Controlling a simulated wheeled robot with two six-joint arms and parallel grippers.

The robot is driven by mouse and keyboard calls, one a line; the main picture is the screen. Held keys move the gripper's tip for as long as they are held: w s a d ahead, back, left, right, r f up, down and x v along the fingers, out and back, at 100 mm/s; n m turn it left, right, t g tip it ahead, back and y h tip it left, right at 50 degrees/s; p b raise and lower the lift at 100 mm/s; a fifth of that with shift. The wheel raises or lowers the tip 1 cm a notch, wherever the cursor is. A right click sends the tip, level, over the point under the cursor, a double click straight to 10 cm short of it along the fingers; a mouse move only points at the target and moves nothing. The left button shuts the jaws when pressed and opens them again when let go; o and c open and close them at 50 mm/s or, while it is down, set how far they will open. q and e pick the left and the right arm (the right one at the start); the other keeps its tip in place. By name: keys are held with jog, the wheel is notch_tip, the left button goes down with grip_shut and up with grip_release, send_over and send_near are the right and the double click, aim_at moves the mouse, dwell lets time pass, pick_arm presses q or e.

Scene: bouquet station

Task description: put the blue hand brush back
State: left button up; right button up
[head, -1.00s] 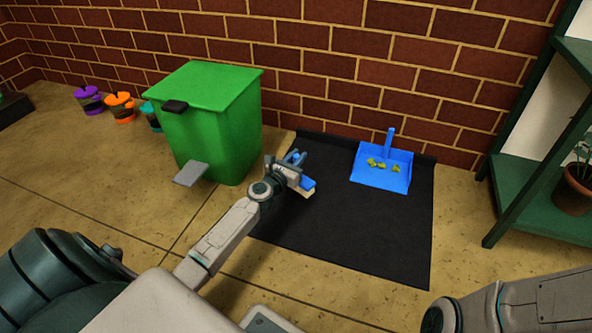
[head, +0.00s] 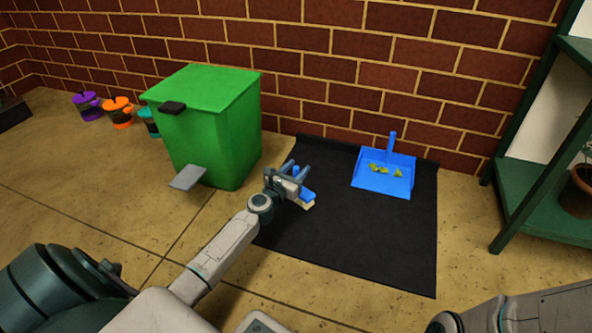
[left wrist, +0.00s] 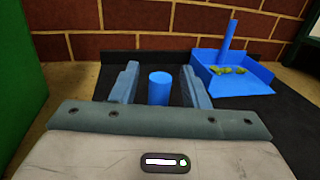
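The blue hand brush (head: 308,196) is on the black mat, with pale bristles low and its blue handle (left wrist: 159,87) between my left gripper's fingers. My left gripper (head: 294,171) is open at the mat's left part. In the left wrist view its two fingers (left wrist: 160,86) stand apart, one on each side of the handle, with a gap on both sides. The gripper hides part of the brush in the head view. The black mat (head: 345,240) lies flat before the brick wall. My right gripper is out of view; only part of that arm shows.
A blue dustpan (head: 368,183) with several yellow-green scraps lies at the mat's back right. A green pedal bin (head: 213,130) stands left of the mat. A green shelf (head: 535,190) with a potted plant is at right. The mat's middle and front are clear.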

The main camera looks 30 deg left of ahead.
pick_arm(q)
jog(key=shift+r, duration=0.25)
jog(key=s, duration=1.2)
jog(key=shift+d, duration=0.25)
jog(key=shift+f, duration=0.1)
